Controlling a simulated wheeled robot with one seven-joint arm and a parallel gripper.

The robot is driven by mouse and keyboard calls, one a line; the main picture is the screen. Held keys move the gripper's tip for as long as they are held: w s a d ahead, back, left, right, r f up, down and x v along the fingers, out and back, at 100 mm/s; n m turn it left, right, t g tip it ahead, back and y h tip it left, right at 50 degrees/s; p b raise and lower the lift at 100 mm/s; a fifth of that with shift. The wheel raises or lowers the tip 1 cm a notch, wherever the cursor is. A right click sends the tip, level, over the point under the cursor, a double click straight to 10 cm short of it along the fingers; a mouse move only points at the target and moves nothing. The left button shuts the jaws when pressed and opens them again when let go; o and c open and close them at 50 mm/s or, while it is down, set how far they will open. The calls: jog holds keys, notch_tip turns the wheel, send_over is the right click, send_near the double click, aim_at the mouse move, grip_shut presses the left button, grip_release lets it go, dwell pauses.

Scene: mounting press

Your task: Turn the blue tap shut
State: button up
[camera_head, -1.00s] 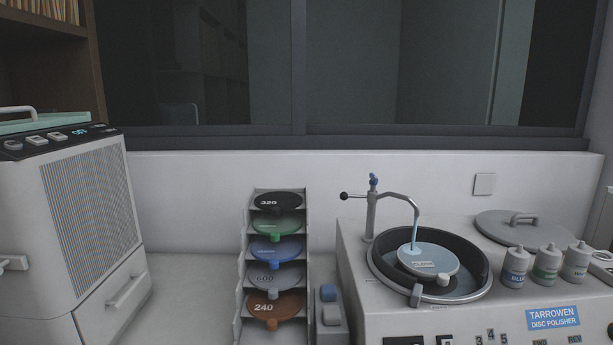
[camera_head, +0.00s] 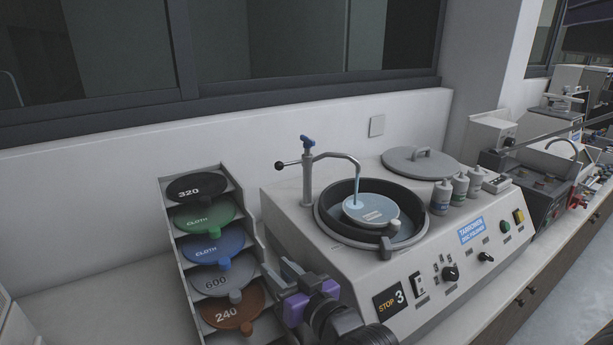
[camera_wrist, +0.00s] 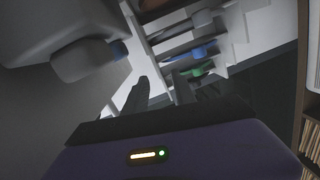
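The blue tap (camera_head: 308,141) sits on top of a grey post on the disc polisher, beside a lever with a black knob (camera_head: 280,165). A curved spout (camera_head: 340,157) runs from the post, and pale blue water (camera_head: 357,188) falls from it onto the disc (camera_head: 371,211) in the black bowl. My gripper (camera_head: 290,270) is low in the head view, in front of the polisher's left side, well below the tap and apart from it. In the wrist view its two fingers (camera_wrist: 160,90) stand apart with nothing between them. The tap is not seen there.
A rack (camera_head: 165,210) of several coloured discs stands left of the polisher, close to my gripper. A round grey lid (camera_head: 420,163) and several bottles (camera_head: 460,187) are on the polisher's right side. The space above the polisher's left part is clear around the post.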

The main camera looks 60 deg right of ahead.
jog(key=w+d+r+h, duration=0.1)
jog(key=w+d+r, duration=0.1)
jog(key=d+r, duration=0.85)
jog(key=p, duration=0.2)
send_near(307, 138)
jog(key=shift+w+d+f+n+h, duration=0.2)
jog(key=shift+w+f, duration=0.1)
jog(key=shift+w, duration=0.3)
jog(key=shift+w+d+f+n+h, duration=0.1)
jog(key=shift+w+d+f+h, duration=0.15)
jog(key=shift+w, duration=0.3)
jog(key=shift+w+d+r, duration=0.1)
jog(key=shift+d+r, duration=0.05)
jog(key=shift+d, duration=0.1)
jog(key=shift+w+d, duration=0.2)
jog(key=shift+w, duration=0.1)
jog(key=p+x, duration=0.2)
jog(key=x, duration=0.4)
jog(key=shift+w+d, duration=0.1)
jog(key=shift+w, duration=0.2)
jog(key=shift+c, duration=0.2)
grip_shut()
